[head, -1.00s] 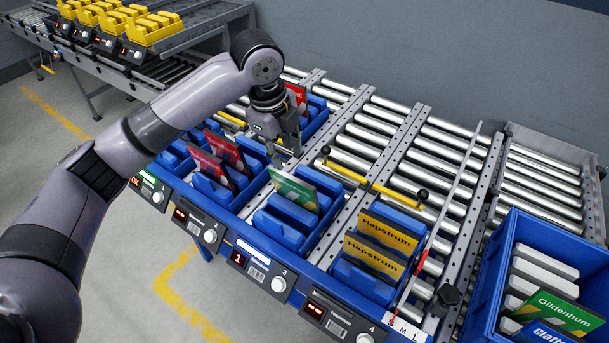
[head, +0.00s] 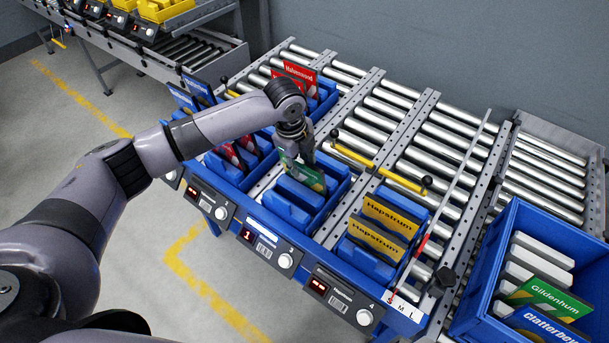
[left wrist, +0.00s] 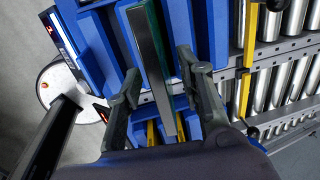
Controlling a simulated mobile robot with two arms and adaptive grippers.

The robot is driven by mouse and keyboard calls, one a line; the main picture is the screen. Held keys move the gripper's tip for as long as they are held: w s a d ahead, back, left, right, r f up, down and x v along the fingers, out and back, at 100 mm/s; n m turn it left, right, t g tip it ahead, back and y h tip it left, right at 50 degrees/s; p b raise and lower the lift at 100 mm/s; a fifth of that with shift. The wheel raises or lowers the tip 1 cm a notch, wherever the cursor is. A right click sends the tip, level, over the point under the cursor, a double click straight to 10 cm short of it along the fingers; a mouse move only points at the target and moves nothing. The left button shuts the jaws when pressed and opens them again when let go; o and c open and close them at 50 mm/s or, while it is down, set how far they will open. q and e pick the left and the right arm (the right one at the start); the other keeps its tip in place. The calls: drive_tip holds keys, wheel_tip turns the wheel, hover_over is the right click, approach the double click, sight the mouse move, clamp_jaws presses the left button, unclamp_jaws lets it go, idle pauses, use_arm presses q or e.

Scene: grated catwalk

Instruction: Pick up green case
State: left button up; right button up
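The green case (head: 312,179) stands on edge in the blue slotted bin (head: 338,197) behind display unit 3. My left gripper (head: 298,160) is directly above it, with its fingers down around the case's upper part and hiding some of it. In the left wrist view the narrow edge of the green case (left wrist: 154,62) lies between the two fingers of the left gripper (left wrist: 158,72). The fingers are apart, and a gap shows on each side of the case. My right gripper is in neither view.
Red cases (head: 299,74) stand in bins beyond and to the left. A blue crate (head: 484,265) at the right holds another green case (head: 545,297). A yellow bar (head: 380,169) crosses the rollers nearby.

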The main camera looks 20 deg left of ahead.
sight(302, 178)
use_arm(q)
drive_tip(key=p+x, duration=0.1)
drive_tip(key=x, duration=0.2)
drive_tip(key=shift+f, duration=0.35)
drive_tip(key=shift+d+f, duration=0.1)
drive_tip(key=shift+f, duration=0.15)
drive_tip(key=c, duration=0.3)
clamp_jaws()
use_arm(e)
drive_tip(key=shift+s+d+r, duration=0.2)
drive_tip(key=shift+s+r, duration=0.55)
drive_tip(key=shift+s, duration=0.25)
